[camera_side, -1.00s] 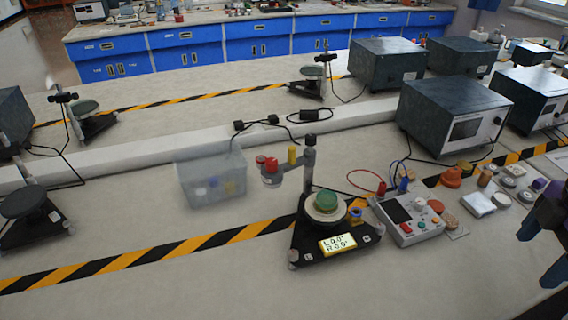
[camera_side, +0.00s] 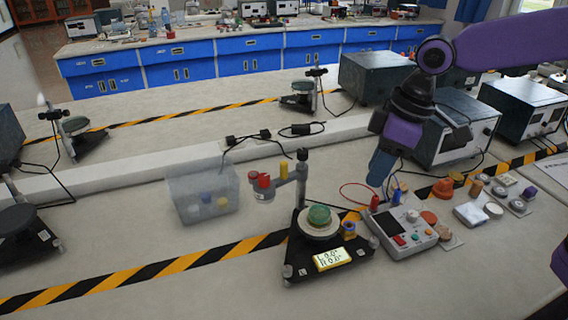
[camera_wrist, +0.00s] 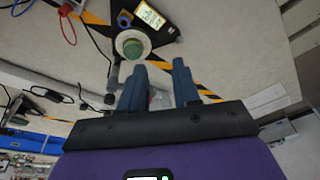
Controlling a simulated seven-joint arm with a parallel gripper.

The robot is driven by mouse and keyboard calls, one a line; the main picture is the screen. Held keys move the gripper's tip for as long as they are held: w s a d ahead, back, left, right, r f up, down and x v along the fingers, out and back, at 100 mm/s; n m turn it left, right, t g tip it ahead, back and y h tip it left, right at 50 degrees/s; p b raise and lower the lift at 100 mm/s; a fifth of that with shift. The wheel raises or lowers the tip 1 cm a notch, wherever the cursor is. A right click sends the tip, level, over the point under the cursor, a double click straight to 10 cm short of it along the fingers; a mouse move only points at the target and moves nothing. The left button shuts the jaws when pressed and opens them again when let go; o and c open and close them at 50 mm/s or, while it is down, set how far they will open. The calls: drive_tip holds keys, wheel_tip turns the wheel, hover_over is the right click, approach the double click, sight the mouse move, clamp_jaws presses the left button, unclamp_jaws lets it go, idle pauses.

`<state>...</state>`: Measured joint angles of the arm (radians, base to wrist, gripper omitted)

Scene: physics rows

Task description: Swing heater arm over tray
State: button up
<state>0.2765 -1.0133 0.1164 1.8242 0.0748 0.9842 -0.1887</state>
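In the wrist view my gripper (camera_wrist: 158,84) has two blue fingers spread with nothing held. There the green disc (camera_wrist: 133,50) lies beyond the fingers, and the heater arm is largely hidden.
A control box (camera_side: 402,231) with red and blue plugs stands right of the base, below my gripper. Loose parts lie further right. A clear plastic bin (camera_side: 203,194) stands left of the heater arm.

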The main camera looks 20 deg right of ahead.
drive_tip(key=w+a+r+m+t, duration=0.1)
drive_tip(key=w+a, duration=0.1)
drive_tip(key=w, duration=0.7)
drive_tip(key=w+a+r+m+t, duration=0.1)
drive_tip(key=w+a+r, duration=0.1)
drive_tip(key=w, duration=0.6)
approach(284, 163)
drive_tip(key=shift+y, duration=0.4)
drive_tip(key=x, duration=1)
drive_tip(key=shift+w+d+f, duration=0.15)
drive_tip(key=shift+d+f, duration=0.05)
drive_tip(key=shift+d, duration=0.2)
clamp_jaws()
